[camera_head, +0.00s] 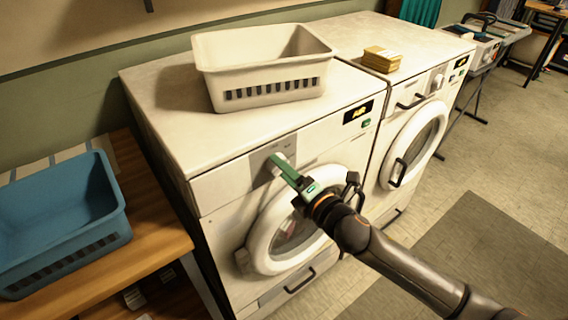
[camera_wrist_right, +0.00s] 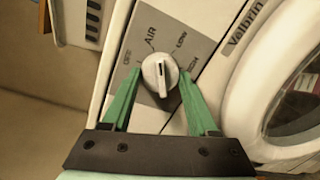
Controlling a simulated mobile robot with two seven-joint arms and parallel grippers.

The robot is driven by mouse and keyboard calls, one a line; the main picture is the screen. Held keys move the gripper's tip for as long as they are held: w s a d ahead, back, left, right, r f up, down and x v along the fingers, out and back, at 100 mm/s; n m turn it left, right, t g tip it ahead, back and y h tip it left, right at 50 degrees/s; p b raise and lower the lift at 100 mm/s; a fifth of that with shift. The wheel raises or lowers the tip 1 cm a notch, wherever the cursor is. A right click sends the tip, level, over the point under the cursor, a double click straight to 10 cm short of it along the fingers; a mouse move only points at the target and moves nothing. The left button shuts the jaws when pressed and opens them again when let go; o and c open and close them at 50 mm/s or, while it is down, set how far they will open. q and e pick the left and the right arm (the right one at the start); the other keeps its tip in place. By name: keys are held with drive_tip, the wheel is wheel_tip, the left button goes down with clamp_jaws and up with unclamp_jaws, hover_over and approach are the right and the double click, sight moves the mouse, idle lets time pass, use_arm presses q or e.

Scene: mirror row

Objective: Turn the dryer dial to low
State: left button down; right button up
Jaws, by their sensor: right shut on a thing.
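The dryer dial (camera_wrist_right: 160,72) is a pale round knob with a raised grip bar on a grey plate marked OFF, AIR, LOW and HIGH. The bar lies roughly upright in the wrist view; I cannot tell exactly which mark it points to. My right gripper (camera_head: 279,166) reaches the panel of the left white dryer (camera_head: 230,178), its green fingers on either side of the dial and shut on it. The dial is mostly hidden behind the fingers in the head view. The dryer's small display (camera_head: 358,112) seems to read AIR. My left gripper is not in view.
A white basket (camera_head: 265,92) stands on the dryer. A second white machine (camera_head: 425,105) with a tan box (camera_head: 382,59) on top stands at right. A blue basket (camera_head: 70,250) sits on a wooden bench at left. The floor at right is open.

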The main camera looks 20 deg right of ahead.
drive_tip(key=shift+m+g+y+p, duration=0.4)
drive_tip(key=shift+m+p, duration=1.65)
drive_tip(key=shift+m, duration=1.85)
drive_tip(key=o, duration=1.4)
drive_tip(key=shift+d, duration=0.1)
drive_tip(key=b+v, duration=0.1)
drive_tip(key=v, duration=1.1)
drive_tip(key=shift+s+d+f, duration=0.1)
drive_tip(key=shift+s+f, duration=0.05)
drive_tip(key=shift+s, duration=0.1)
